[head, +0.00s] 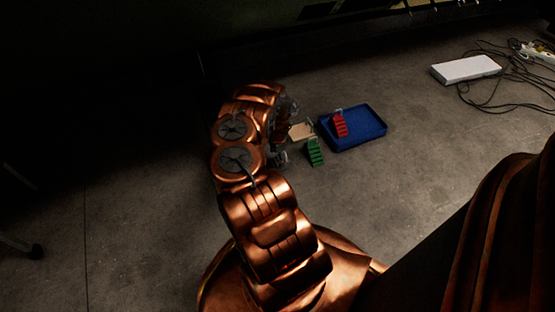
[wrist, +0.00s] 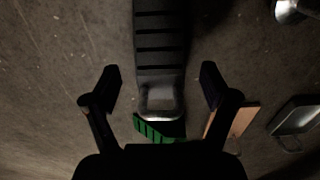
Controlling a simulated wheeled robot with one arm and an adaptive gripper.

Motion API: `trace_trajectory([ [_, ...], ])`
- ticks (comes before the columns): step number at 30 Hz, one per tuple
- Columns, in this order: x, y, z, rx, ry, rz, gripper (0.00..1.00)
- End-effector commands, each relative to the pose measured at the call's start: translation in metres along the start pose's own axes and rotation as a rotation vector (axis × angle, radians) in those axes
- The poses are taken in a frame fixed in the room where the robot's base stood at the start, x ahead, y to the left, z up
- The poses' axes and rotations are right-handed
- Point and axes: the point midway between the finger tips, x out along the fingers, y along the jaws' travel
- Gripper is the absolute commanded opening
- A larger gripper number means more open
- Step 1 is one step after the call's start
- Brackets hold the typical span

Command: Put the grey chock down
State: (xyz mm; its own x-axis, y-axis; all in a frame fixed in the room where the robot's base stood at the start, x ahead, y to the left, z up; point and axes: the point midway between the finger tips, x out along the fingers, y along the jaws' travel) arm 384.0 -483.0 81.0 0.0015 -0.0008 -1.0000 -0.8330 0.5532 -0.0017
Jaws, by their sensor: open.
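The grey chock (wrist: 160,42) is a long dark block with crosswise grooves and a pale, worn end. In the wrist view it runs from the top edge down between my fingers. My gripper (wrist: 160,82) is open, with one finger on each side of the chock and a visible gap to both. I cannot tell whether the chock's underside rests on the floor. In the head view I cannot make out the grey chock, and my arm hides much of that area.
A green chock (head: 315,153) lies close by; it also shows in the wrist view (wrist: 150,131). A tan board (head: 301,131) lies beside a blue tray (head: 372,139) with a red chock (head: 340,124) in it. A white box (head: 466,69) and cables lie at far right.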

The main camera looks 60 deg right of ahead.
Motion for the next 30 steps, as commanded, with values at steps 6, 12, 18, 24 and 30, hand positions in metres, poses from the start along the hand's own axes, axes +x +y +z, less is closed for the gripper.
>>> trace_trajectory([
  [6,-0.049,-0.002,0.001,-0.002,0.000,-0.003,0.85],
  [12,-0.076,-0.002,0.001,-0.001,0.000,-0.004,0.85],
  [18,-0.085,0.000,0.000,0.001,-0.001,0.000,0.85],
  [24,-0.085,0.000,0.001,0.000,0.000,0.001,0.85],
  [30,-0.085,0.000,0.000,0.000,0.000,0.000,0.85],
])
